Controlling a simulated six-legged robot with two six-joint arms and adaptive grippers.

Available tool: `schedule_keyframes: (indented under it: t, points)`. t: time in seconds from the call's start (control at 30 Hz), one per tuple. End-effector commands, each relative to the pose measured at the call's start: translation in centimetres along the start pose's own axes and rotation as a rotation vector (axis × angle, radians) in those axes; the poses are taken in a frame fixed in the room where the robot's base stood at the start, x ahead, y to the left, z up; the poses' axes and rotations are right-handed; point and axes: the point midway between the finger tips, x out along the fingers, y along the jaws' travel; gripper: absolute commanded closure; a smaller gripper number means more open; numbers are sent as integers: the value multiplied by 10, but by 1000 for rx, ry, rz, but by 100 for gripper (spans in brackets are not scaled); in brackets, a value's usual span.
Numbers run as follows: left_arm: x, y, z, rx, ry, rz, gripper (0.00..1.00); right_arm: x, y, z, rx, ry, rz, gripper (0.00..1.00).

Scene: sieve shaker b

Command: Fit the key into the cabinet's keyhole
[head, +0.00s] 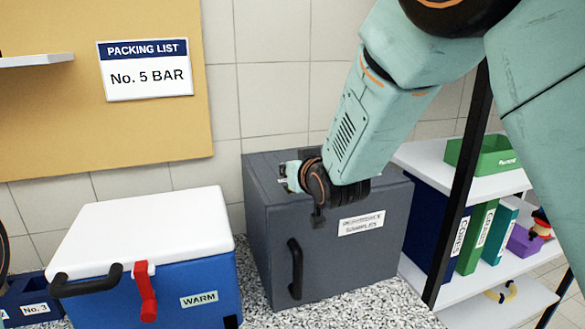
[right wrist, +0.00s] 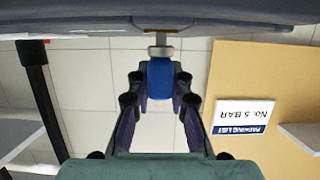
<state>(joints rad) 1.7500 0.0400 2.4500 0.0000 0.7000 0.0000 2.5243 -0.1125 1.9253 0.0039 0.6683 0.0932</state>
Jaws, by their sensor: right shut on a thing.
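The dark grey cabinet (head: 340,255) stands on the speckled counter, its door with a black handle (head: 295,268) and a white label (head: 361,223). My right gripper reaches the cabinet's upper front; its fingers are mostly hidden behind my wrist in the head view. In the right wrist view, my right gripper (right wrist: 160,82) is shut on the blue grip of the key (right wrist: 160,78). The key's pale metal shaft points at the grey cabinet body along the top of that view. I cannot tell whether its tip is in the keyhole, which is hidden. My left gripper is out of view.
A blue cooler (head: 190,285) with a white lid and red latch stands left of the cabinet. A white shelf unit (head: 500,185) with binders and a green bin (head: 485,156) is at the right. A packing list (head: 148,70) hangs on the tan board behind.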

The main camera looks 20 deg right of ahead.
Motion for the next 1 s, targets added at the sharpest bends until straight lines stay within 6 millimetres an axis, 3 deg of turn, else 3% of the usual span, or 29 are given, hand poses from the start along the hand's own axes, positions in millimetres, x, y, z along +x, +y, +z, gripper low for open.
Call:
schedule_keyframes:
  t: [0.43,0.47,0.7,0.77,1.0]
  points:
    - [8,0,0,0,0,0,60,3,0,10,0,0,0,100]
    - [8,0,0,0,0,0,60,3,0,10,0,0,0,80]
    - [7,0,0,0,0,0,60,3,0,9,0,0,0,60]
    - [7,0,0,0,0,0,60,3,0,9,0,0,0,54]
    - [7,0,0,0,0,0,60,3,0,9,0,-1,0,54]
